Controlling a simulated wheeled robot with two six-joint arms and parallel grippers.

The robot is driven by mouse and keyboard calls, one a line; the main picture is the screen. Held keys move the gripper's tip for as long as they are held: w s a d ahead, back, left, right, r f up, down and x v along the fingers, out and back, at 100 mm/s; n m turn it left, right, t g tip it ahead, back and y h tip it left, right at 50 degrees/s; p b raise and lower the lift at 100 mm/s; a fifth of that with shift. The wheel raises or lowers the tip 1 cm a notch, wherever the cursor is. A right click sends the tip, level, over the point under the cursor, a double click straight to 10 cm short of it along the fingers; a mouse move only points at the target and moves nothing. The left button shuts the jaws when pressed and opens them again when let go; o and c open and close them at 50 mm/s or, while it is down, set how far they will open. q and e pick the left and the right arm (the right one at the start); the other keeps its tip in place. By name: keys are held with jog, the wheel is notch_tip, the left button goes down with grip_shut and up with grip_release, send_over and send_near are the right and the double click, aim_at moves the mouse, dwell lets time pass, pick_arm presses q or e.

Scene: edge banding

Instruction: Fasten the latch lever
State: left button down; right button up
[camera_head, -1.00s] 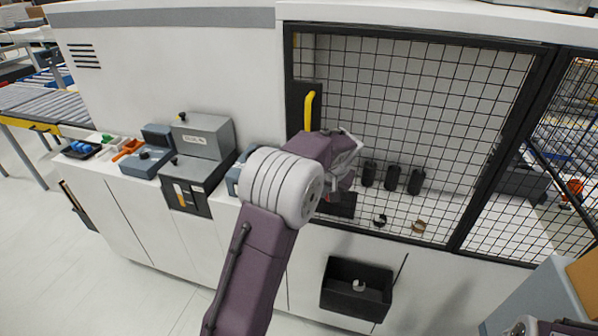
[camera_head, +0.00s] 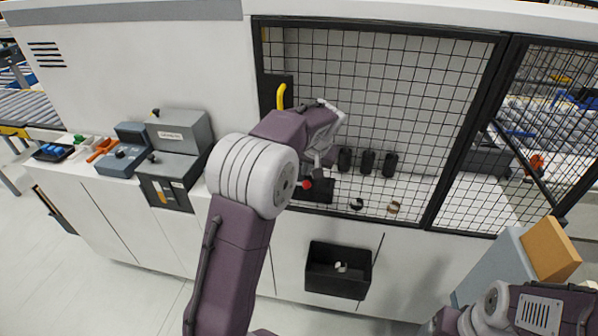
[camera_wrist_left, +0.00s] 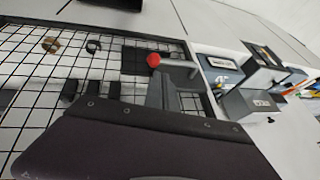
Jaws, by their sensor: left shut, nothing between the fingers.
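A red knob (camera_head: 306,184), which looks like the end of the latch lever, shows by a dark plate (camera_head: 318,192) at the lower left of the mesh door. The lever's arm is mostly hidden, so its angle cannot be told. The red knob (camera_wrist_left: 153,60) also shows in the left wrist view, at the tip of the grey gripper part. My left gripper (camera_head: 322,160) is shut and empty, close to the knob and partly hidden by my wrist. Whether it touches the knob cannot be told. My right gripper is not clearly visible.
The black-framed mesh door (camera_head: 440,130) has a yellow handle (camera_head: 281,97) above my left wrist. Dark cylinders (camera_head: 367,162) stand behind the mesh. A black bin (camera_head: 337,272) hangs below. Grey devices (camera_head: 180,150) stand to the left. A grey and orange box (camera_head: 520,258) is at right.

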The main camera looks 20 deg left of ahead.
pick_arm(q)
jog(key=s+d+r, duration=0.1)
jog(key=d+r, duration=0.3)
jog(key=shift+s+d+r+b, duration=0.25)
jog(key=shift+s+r+b, duration=0.1)
jog(key=shift+b, duration=0.1)
jog(key=shift+w, duration=0.1)
